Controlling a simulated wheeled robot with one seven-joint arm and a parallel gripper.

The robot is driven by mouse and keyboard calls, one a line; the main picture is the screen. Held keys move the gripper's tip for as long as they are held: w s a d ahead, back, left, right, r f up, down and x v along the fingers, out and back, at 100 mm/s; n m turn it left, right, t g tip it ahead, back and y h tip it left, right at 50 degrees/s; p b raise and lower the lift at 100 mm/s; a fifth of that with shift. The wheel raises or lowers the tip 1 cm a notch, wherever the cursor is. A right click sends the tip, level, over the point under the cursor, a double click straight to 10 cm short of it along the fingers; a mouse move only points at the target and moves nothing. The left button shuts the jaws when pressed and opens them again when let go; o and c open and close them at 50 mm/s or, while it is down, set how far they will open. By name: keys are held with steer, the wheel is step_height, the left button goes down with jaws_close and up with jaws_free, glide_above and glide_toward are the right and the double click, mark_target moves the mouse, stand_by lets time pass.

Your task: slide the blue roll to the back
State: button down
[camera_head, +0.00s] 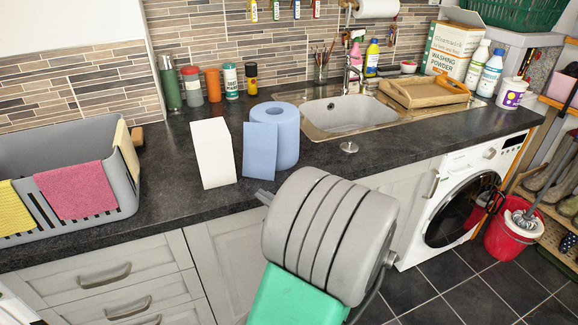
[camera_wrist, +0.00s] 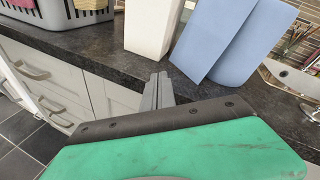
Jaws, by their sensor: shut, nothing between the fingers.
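The blue roll (camera_head: 287,133) stands upright on the dark worktop, left of the sink. A loose sheet (camera_head: 260,151) hangs off its left side. A white box-like block (camera_head: 212,153) stands close beside it on the left. My gripper (camera_head: 264,197) is at the worktop's front edge, in front of the roll and apart from it. In the wrist view the gripper (camera_wrist: 158,84) is shut and empty, its fingers pointing toward the gap between the white block (camera_wrist: 153,28) and the blue roll (camera_wrist: 252,40). The roll's top is cut off there.
Behind the roll, several bottles and tubs (camera_head: 212,84) stand along the tiled wall, with some clear worktop before them. The sink (camera_head: 345,115) is right of the roll. A grey basket (camera_head: 65,180) with cloths sits at left.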

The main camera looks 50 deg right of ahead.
mark_target(285, 153)
steer(key=s+d+r+m+h, duration=0.2)
steer(key=s+d+m+h, duration=0.3)
steer(key=s+d+m, duration=0.35)
steer(key=x, duration=0.9)
steer(key=r+x, duration=0.1)
steer(key=x, duration=0.3)
steer(key=shift+w+r, duration=0.1)
steer(key=shift+w, duration=0.25)
